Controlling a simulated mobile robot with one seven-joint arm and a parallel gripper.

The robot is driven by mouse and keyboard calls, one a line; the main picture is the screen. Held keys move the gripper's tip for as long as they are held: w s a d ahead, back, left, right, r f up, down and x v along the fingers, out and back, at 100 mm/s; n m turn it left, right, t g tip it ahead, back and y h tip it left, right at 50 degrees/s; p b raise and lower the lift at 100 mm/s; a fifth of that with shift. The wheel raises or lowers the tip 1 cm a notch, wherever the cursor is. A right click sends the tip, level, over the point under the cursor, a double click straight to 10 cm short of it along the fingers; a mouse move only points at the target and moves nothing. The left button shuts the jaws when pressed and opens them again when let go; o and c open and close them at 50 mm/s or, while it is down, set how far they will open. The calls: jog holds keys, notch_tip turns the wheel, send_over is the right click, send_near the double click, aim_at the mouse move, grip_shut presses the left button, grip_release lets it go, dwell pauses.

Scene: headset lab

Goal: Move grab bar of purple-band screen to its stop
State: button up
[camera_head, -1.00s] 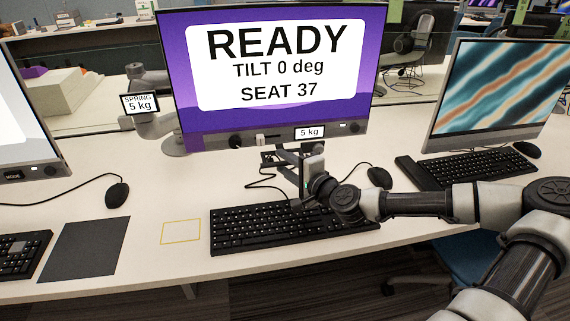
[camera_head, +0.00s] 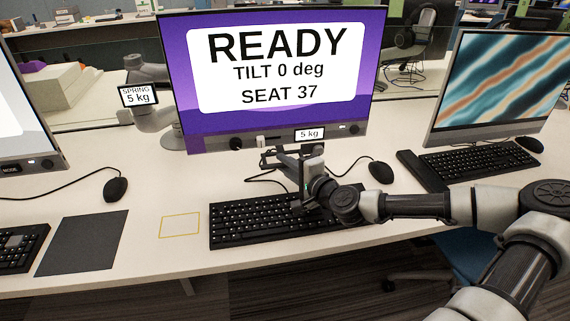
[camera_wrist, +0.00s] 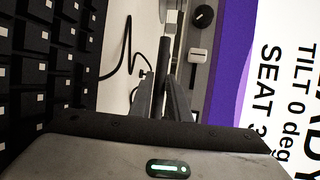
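The purple-band screen (camera_head: 275,75) stands upright on the desk and reads READY, TILT 0 deg, SEAT 37. It also shows at the right of the wrist view (camera_wrist: 235,65). A dark bar (camera_wrist: 164,58), seemingly the grab bar, runs lengthwise between the fingers of my gripper (camera_wrist: 162,95) in the wrist view. The fingers stand slightly apart with the bar in the gap; I see no clear contact. In the head view my gripper (camera_head: 275,158) is just under the screen's lower edge, and its fingers partly hide the bar. No stop can be made out.
A keyboard (camera_head: 250,222) lies just below my gripper, with a mouse (camera_head: 381,172) to its right. A SPRING 5 kg sign (camera_head: 138,96) is left of the screen. Another monitor (camera_head: 500,85) stands at the right.

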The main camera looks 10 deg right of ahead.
jog(key=shift+o, duration=1.3)
jog(key=shift+s+r, duration=0.1)
jog(key=shift+s, duration=0.05)
jog(key=p+v, duration=0.2)
jog(key=v, duration=0.6)
jog(key=p+v, duration=0.1)
jog(key=v, duration=0.7)
jog(key=shift+d+r+p, duration=0.15)
jog(key=shift+r+p, duration=0.1)
jog(key=shift+p, duration=0.15)
jog(key=shift+s+d, duration=0.15)
jog(key=shift+s, duration=0.4)
jog(key=shift+f, duration=0.1)
